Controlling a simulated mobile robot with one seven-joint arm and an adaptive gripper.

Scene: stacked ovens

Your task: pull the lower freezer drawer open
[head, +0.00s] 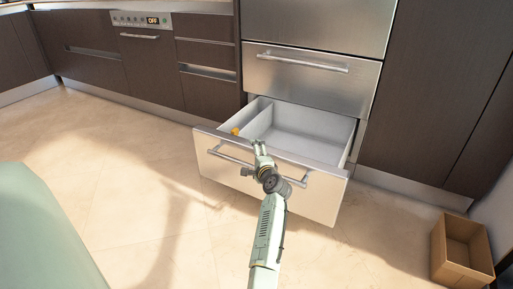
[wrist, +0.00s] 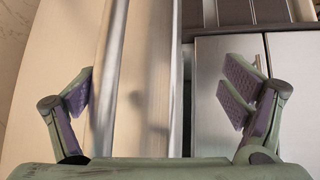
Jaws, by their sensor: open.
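The lower freezer drawer (head: 222,168) stands pulled out of the steel unit, its pale front facing me and its light inside showing. A long bar handle (head: 294,181) runs across its front; my arm hides its middle. My gripper (head: 259,147) is at the drawer's front, over the top edge near the handle. In the wrist view my gripper (wrist: 158,92) is open, fingers wide apart. The bar handle (wrist: 108,85) and the drawer's top edge (wrist: 176,80) run between the fingers in the picture, the handle nearer the left finger. I see no clear contact.
A small orange item (head: 235,131) lies in the drawer's left compartment, beside a divider. Above is a closed steel drawer (head: 310,80) with its own handle. An open cardboard box (head: 461,250) stands on the floor at right. The tiled floor (head: 120,190) to the left is clear.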

